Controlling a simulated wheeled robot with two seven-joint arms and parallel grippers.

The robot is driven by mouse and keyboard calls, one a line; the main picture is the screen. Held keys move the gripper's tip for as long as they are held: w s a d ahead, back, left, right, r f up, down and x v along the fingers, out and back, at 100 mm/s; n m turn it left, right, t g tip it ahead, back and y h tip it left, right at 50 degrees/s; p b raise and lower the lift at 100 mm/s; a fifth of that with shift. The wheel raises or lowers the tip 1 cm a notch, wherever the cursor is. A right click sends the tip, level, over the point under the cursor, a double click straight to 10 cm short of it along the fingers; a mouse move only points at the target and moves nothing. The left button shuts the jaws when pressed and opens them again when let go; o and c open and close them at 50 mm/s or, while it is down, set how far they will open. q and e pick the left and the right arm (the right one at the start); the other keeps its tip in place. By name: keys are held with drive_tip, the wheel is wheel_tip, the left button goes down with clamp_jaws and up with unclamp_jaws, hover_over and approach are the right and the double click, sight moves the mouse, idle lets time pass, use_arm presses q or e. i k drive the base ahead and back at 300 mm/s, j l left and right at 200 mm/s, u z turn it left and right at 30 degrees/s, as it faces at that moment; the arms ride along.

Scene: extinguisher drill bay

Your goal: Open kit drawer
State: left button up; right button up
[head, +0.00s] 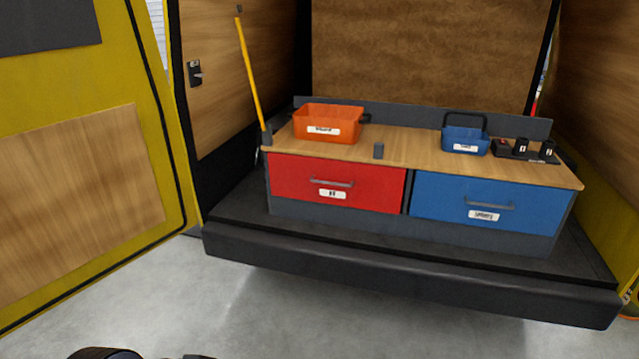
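A red drawer (296,184) with a grey bar handle (332,183) and a short white label sits in the left half of a low cabinet. A blue drawer (524,206) with a similar handle (489,204) and a longer label sits in the right half. Both drawers look closed, with their fronts flush with the cabinet. The labels are too small to read surely, so I cannot tell by text which one is the kit drawer. Neither gripper shows; only dark parts, probably mine, cut the bottom edge at the left.
A yellow pole (252,75) leans at the left. A dark bumper (400,277) juts out below; the floor before it is clear.

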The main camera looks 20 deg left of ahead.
sight(369, 186)
drive_tip(key=i+u, duration=0.3)
drive_tip(key=i, duration=0.15)
drive_tip(key=i+u, duration=0.25)
drive_tip(key=i, duration=0.2)
drive_tip(key=i+l+u, duration=0.15)
drive_tip(key=i+u, duration=0.15)
drive_tip(key=i+l+u, duration=0.3)
drive_tip(key=i, duration=0.2)
